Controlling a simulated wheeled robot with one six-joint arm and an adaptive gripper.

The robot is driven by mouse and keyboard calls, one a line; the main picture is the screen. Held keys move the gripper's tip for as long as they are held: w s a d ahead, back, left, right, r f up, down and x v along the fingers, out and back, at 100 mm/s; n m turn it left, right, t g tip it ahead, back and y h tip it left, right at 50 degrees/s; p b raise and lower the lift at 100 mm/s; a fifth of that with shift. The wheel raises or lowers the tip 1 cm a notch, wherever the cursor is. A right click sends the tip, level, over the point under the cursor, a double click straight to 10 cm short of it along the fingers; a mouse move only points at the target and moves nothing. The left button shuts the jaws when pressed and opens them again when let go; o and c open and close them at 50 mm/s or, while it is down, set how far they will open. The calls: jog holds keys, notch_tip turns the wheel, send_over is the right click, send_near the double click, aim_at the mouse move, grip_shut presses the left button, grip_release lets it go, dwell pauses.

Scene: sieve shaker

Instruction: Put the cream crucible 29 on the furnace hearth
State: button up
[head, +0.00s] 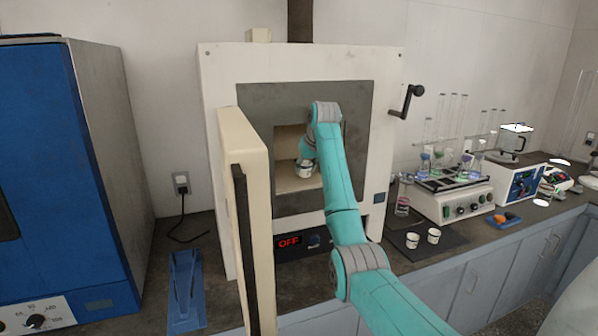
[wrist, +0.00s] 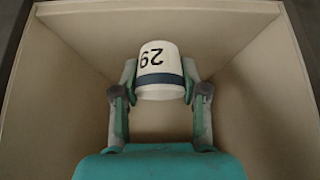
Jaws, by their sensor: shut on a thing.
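The cream crucible 29 (wrist: 160,62) has a dark band and the number 29, which appears upside down in the wrist view. My gripper (wrist: 160,90) is shut on it, with one finger on each side. In the head view the crucible (head: 304,169) is at the furnace opening, below the end of my arm. The furnace (head: 222,75) has its door (head: 245,150) swung open to the left. The furnace hearth (head: 313,183) shows as a pale floor inside the chamber. I cannot tell whether the crucible touches it.
Two more crucibles (head: 412,240) and (head: 433,236) stand on a dark mat (head: 450,243) on the counter. The furnace display (head: 289,241) reads OFF. Chamber walls (wrist: 265,80) surround my gripper closely. A blue cabinet (head: 40,160) stands at the left.

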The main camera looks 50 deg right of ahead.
jog(key=shift+d+f, duration=0.1)
jog(key=shift+f, duration=0.85)
jog(key=shift+f, duration=0.1)
jog(key=o, duration=1.1)
jog(key=shift+o, duration=0.2)
